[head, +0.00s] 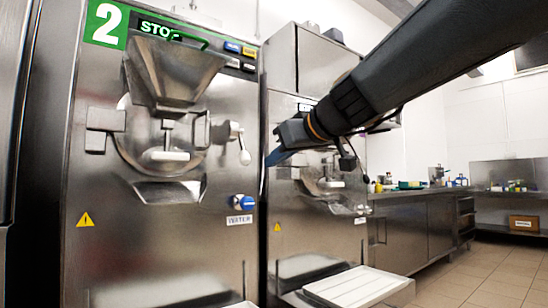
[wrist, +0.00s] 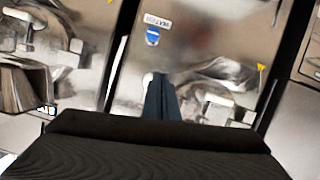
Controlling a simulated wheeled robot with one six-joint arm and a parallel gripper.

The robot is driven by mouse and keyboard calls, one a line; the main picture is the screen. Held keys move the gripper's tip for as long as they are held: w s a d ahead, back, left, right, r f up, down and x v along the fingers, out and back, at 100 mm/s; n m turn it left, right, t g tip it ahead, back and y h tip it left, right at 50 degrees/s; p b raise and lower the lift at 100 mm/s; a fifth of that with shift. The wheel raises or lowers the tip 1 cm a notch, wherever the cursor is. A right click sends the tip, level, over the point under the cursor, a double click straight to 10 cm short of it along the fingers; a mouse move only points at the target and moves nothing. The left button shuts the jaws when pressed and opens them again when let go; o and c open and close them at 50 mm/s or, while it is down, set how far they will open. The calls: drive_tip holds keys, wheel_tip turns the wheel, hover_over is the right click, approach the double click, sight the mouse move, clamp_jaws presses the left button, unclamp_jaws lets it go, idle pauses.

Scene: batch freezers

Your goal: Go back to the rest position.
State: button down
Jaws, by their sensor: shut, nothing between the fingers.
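My arm reaches in from the upper right in the head view. My gripper (head: 277,157) is shut and empty, pointing left in front of the gap between the two freezers. In the wrist view the shut fingers (wrist: 160,97) show as a dark blue wedge at the centre, with the steel freezer fronts behind them. The nearer batch freezer (head: 160,240) carries a green sign with a 2, a "STOP" display, a hopper and a round door with a handle. I cannot tell how far the fingers are from the steel.
A second freezer (head: 300,70) stands to the right, partly hidden by my arm. A white tray (head: 358,286) sits low in front of it. Farther right is a steel counter (head: 418,232) with small items. The tiled floor (head: 490,270) at the right is clear.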

drive_tip(key=shift+f, duration=0.1)
drive_tip(key=s+a+f+g+h, duration=0.1)
drive_tip(key=s+a+f+g, duration=0.15)
drive_tip(key=s+f, duration=0.5)
drive_tip(key=s+a+f+m+g, duration=0.1)
drive_tip(key=s+a+f+g, duration=0.2)
drive_tip(key=f, duration=0.7)
drive_tip(key=s+a+f+g+h, duration=0.1)
drive_tip(key=s+f+g, duration=0.1)
drive_tip(key=s+f, duration=0.55)
drive_tip(key=s+d+f+m+g+h, duration=0.15)
drive_tip(key=s+d+f, duration=0.25)
drive_tip(key=s+f, duration=0.45)
drive_tip(key=s+d+f+m+g+h, duration=0.1)
drive_tip(key=s+d+f+g+h, duration=0.2)
drive_tip(key=s+f, duration=0.55)
drive_tip(key=d+r+m+h+p, duration=0.1)
drive_tip(key=d+r+m+p, duration=0.1)
drive_tip(key=d+r+p, duration=0.8)
drive_tip(key=d+r+m+p, duration=0.3)
drive_tip(key=d+r+p, duration=0.7)
drive_tip(key=p, duration=1.5)
wheel_tip(320, 180, up, 5)
drive_tip(key=shift+w+h, duration=0.35)
drive_tip(key=shift+w, duration=0.1)
